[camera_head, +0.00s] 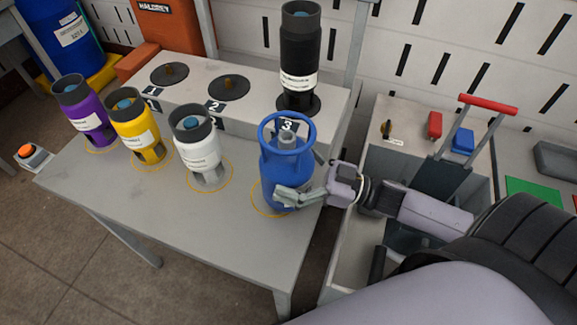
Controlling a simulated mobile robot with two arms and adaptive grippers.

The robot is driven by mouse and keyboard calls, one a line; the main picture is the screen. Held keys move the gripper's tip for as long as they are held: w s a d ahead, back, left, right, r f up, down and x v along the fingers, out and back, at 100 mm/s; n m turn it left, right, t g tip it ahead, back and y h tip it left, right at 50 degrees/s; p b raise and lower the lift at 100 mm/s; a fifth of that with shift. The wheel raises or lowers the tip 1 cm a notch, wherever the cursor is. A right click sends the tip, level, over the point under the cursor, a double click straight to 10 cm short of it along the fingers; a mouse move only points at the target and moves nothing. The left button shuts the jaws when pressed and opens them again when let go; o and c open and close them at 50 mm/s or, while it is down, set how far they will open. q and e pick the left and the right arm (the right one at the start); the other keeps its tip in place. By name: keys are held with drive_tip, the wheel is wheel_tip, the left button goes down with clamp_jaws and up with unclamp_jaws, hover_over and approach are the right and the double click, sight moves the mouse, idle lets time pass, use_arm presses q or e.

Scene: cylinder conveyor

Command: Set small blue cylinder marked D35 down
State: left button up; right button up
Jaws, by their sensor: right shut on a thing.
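The small blue cylinder (287,163) stands upright at the right end of the grey table, over a yellow ring marking. Its open collar handle and valve show at the top; I cannot read a D35 mark. My right gripper (290,197) is shut on the lower part of the blue cylinder, reaching in from the right. I cannot tell whether its base touches the table. My left gripper is not in view.
On the grey table (190,240), purple (84,118), yellow (140,138) and white (197,150) cylinders stand left of the blue one. A black cylinder (299,60) stands on the raised shelf behind, beside empty round pads (229,88). A tool cart (387,148) is at right.

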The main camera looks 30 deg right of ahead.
drive_tip(key=shift+f, duration=0.45)
drive_tip(key=o, duration=1.7)
drive_tip(key=shift+f, duration=0.1)
drive_tip(key=r+b+v, duration=0.1)
drive_tip(key=v, duration=1.1)
drive_tip(key=shift+r, duration=0.1)
